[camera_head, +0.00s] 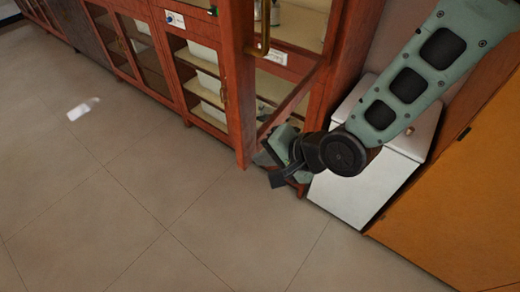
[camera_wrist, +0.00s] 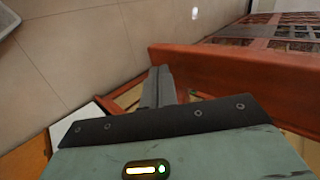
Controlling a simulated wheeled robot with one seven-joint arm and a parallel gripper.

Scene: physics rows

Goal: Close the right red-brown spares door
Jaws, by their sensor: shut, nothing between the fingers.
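The right red-brown spares door (camera_head: 238,100) stands open from the cabinet, with its frame edge toward the camera and a brass handle (camera_head: 264,30) near its upper part. Shelves show through and behind its frame. My gripper (camera_head: 275,165) is low beside the door, on its right side, partly hidden by my wrist. In the wrist view my shut, empty fingers (camera_wrist: 160,88) point toward a long red-brown door panel (camera_wrist: 235,75). They are very close to it, and I cannot tell whether they touch.
More red-brown glazed cabinets (camera_head: 125,45) run along the wall to the left. A white box (camera_head: 352,190) stands right of the door, beside an orange-brown cabinet (camera_head: 460,190). A small white item (camera_head: 83,108) lies on the tiled floor (camera_head: 130,200), which is otherwise clear in front.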

